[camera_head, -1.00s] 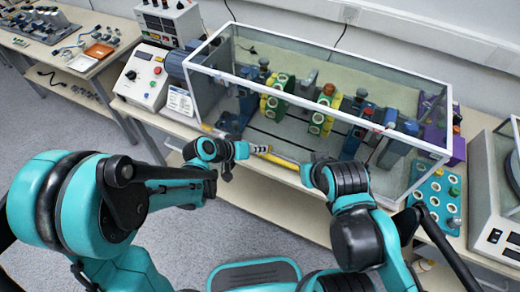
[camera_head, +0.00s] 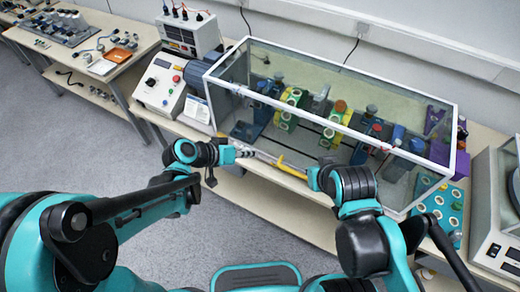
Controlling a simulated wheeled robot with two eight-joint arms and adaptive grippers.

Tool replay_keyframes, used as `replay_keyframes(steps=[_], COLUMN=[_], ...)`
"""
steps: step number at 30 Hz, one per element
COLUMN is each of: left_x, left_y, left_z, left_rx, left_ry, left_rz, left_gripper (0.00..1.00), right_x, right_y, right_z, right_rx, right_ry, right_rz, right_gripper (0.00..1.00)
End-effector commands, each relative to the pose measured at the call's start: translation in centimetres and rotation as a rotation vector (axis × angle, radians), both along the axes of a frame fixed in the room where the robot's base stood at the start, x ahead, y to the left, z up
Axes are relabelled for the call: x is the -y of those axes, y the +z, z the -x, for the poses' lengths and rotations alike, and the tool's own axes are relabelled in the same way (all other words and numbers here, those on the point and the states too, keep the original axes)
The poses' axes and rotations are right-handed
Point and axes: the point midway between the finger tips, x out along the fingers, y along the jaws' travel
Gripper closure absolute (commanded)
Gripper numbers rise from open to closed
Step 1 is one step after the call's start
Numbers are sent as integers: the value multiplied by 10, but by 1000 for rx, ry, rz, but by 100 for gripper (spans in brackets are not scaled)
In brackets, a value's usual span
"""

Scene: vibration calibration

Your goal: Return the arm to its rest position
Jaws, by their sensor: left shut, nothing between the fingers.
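My left arm comes in from the left, and its gripper (camera_head: 245,152) is shut and empty in front of the glass enclosure, by the bench's front edge. My right arm comes up from the lower right. Its teal end (camera_head: 314,179) is near the enclosure's front, and I cannot make out its fingers clearly. A yellow item (camera_head: 290,170) shows between the two arm ends; I cannot tell whether either gripper touches it.
The glass enclosure (camera_head: 330,112) with a white frame holds green, blue and yellow mounts. A control box (camera_head: 161,84) stands to its left, a teal tray (camera_head: 447,205) to its right. A side table (camera_head: 92,60) is at the upper left. Grey floor below is open.

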Motion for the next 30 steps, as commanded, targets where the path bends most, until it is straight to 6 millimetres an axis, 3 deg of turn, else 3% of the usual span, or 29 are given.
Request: replay_keyframes(steps=[12,16,20,30], left_x=[-9,-22,-53,-154], left_y=[7,12,22,46], left_z=[5,11,26,87], left_rx=[1,-10,-26,-15], left_ry=[4,42,130,414], left_rz=[-3,-47,-148,-434], left_gripper=[100,100,100,100], right_x=[0,0,0,0], right_y=[3,2,1,-2], right_z=[0,0,0,0], right_rx=[0,0,0,0], right_ry=[0,0,0,0], right_rz=[0,0,0,0], right_gripper=[100,100,100,100])
